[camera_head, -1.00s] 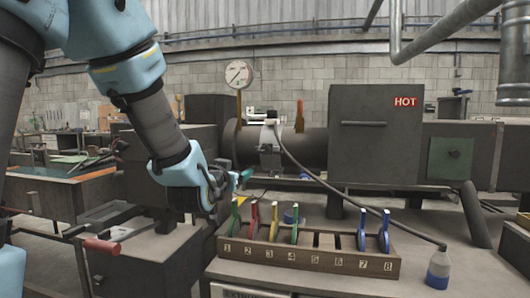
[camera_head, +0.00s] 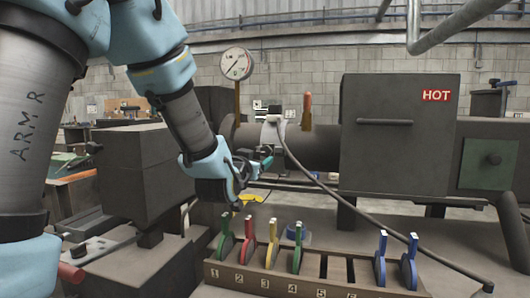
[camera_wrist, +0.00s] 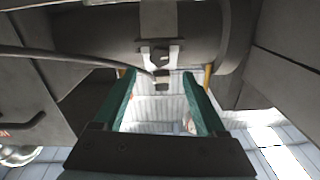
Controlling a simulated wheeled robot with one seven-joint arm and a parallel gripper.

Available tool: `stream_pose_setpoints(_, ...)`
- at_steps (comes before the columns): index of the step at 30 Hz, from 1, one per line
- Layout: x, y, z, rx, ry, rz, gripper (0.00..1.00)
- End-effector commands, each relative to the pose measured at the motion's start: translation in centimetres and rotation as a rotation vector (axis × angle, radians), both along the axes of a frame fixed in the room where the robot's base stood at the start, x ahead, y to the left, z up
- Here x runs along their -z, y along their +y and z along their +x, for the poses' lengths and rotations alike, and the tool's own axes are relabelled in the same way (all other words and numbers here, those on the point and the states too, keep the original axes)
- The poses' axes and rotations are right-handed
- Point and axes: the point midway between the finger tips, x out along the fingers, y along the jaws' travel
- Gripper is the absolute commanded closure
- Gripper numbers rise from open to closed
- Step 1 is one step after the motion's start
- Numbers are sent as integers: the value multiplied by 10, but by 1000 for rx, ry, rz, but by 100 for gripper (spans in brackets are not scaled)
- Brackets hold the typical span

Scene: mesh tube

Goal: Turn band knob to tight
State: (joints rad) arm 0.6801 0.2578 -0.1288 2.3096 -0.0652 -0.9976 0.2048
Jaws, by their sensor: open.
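The dark horizontal tube (camera_head: 318,150) has a light metal band (camera_head: 271,134) around it, left of the box marked HOT. In the wrist view the band (camera_wrist: 158,22) runs over the tube, with a small dark block, apparently the knob (camera_wrist: 162,76), at its lower end. My gripper (camera_head: 265,162) is beside the band, at the tube's lower front. Its green fingers (camera_wrist: 159,80) are open in the wrist view, spread to both sides of the knob, with gaps. Whether they touch it cannot be told. In the head view the knob is hidden or too small to make out.
A numbered wooden rack (camera_head: 262,280) with several coloured upright pieces stands below the tube. A black hose (camera_head: 350,212) runs from the band down to the right. The box marked HOT (camera_head: 398,140) is at right. A round gauge (camera_head: 236,64) stands behind.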

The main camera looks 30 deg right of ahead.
Motion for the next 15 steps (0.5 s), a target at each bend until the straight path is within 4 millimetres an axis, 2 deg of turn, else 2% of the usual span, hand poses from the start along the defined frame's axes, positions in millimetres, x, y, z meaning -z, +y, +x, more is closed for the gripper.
stream_pose_setpoints(9,-2,-40,43,0,1,1,26)
stream_pose_setpoints(15,0,-53,57,0,0,1,26)
